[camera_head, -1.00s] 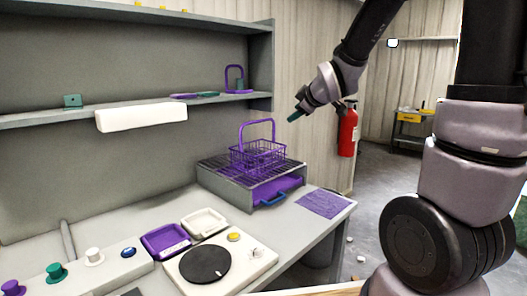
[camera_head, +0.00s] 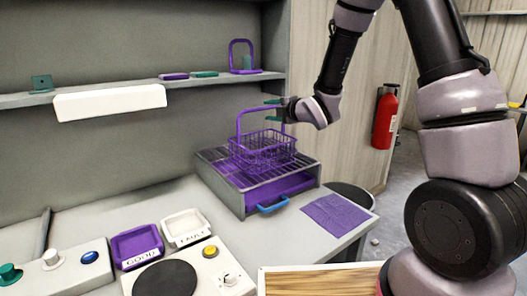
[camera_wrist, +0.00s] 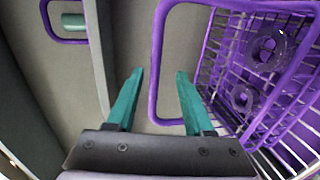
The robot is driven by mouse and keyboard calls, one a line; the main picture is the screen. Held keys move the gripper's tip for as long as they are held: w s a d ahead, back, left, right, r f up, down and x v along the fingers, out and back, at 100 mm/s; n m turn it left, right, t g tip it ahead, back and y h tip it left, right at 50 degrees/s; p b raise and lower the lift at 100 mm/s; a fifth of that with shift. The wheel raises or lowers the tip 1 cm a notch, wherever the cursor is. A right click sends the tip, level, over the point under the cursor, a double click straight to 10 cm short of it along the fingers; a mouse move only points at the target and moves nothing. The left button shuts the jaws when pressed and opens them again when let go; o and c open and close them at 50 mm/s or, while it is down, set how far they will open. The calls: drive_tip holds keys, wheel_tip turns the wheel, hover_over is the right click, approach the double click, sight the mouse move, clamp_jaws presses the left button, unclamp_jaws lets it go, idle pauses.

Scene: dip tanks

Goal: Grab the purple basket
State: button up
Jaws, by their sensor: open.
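The purple basket (camera_head: 262,158) is a wire basket with an upright purple loop handle (camera_head: 239,124). It stands on the slatted top of a grey box on the bench. My gripper (camera_head: 271,110) is open, with green fingers at the handle's upper right. One bar of the handle (camera_wrist: 155,60) shows between the two fingertips of my gripper (camera_wrist: 160,75). I cannot tell whether the fingers touch it.
The grey box (camera_head: 225,187) has a purple drawer with a blue handle. A shelf (camera_head: 215,83) behind holds another purple loop-handled item (camera_head: 231,57). Purple and white trays (camera_head: 137,246) and a control panel sit at front left. A purple mat (camera_head: 340,214) lies at right.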

drive_tip(key=r+x, duration=0.1)
drive_tip(key=x, duration=0.6)
drive_tip(key=shift+f, duration=0.15)
drive_tip(key=shift+a, duration=0.1)
clamp_jaws()
idle(1.1)
